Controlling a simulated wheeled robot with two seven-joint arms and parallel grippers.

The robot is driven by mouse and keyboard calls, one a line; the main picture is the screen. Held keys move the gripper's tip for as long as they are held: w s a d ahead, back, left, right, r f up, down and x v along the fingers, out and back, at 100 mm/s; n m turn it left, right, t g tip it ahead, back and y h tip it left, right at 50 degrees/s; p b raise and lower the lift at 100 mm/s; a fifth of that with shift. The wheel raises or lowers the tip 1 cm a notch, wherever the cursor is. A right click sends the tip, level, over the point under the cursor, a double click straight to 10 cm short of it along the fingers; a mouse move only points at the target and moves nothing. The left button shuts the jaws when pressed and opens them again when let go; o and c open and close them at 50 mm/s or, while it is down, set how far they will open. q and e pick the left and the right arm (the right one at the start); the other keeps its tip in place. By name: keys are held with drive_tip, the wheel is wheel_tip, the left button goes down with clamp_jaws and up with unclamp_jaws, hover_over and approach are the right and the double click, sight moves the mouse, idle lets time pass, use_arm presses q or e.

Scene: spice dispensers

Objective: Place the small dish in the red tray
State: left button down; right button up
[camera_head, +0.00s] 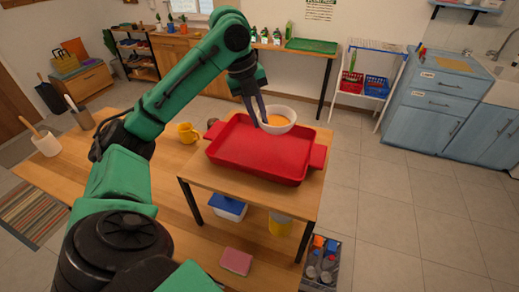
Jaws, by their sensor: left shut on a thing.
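The small dish (283,113) is a white round bowl with something orange inside. My left gripper (260,119) comes down from above and is shut on the dish's left rim. The dish shows over the far part of the red tray (248,160); I cannot tell whether it touches the tray. The red tray is a rectangular pan with side handles on a small wooden table. Its visible floor is bare. My right gripper is not in view.
The small wooden table (240,190) has dark legs. A white utensil crock (46,144) stands far left. A bottle crate (318,268) sits on the floor at lower right.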

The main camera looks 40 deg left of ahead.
use_arm(q)
drive_tip(key=f, duration=0.7)
drive_tip(key=shift+s+f, duration=0.4)
drive_tip(key=shift+w+f, duration=0.25)
drive_tip(key=shift+f, duration=0.1)
drive_tip(key=c, duration=0.9)
unclamp_jaws()
drive_tip(key=shift+s, duration=0.1)
drive_tip(key=shift+o, duration=0.2)
drive_tip(key=v, duration=1.2)
drive_tip(key=shift+p, duration=0.3)
